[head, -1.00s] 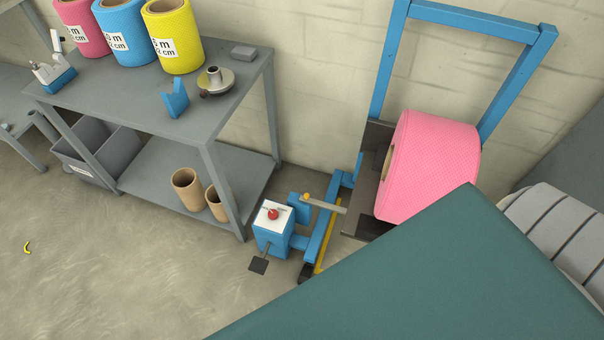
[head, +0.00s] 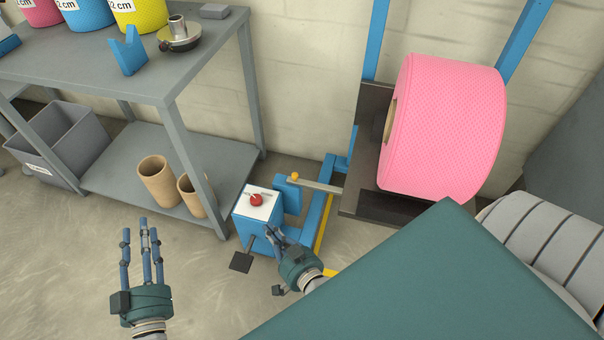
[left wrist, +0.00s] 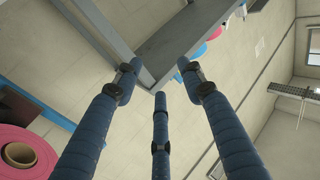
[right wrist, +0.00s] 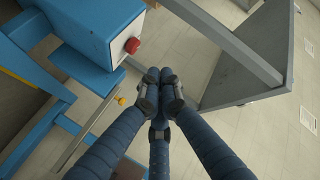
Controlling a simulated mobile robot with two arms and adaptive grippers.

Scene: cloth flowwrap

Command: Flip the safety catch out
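A grey flat bar (head: 318,186) with a small orange knob (head: 295,176) at its left end sticks out from the blue stand; I cannot tell for sure whether it is the safety catch. Next to it stands a blue box (head: 250,232) with a white top and a red button (head: 255,200). My right gripper (head: 273,234) is at the box's right front side, its fingers drawn together with nothing seen between them. In the right wrist view the button (right wrist: 132,45) and knob (right wrist: 121,101) lie beyond the fingers. My left gripper (head: 143,228) is open and empty, left of the box.
A large pink roll (head: 440,125) sits on the blue stand (head: 316,218). A grey shelf table (head: 95,72) stands at the left, with two brown tubes (head: 157,182) on its lower shelf. A green surface (head: 430,290) covers the lower right. A black pedal (head: 241,263) lies before the box.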

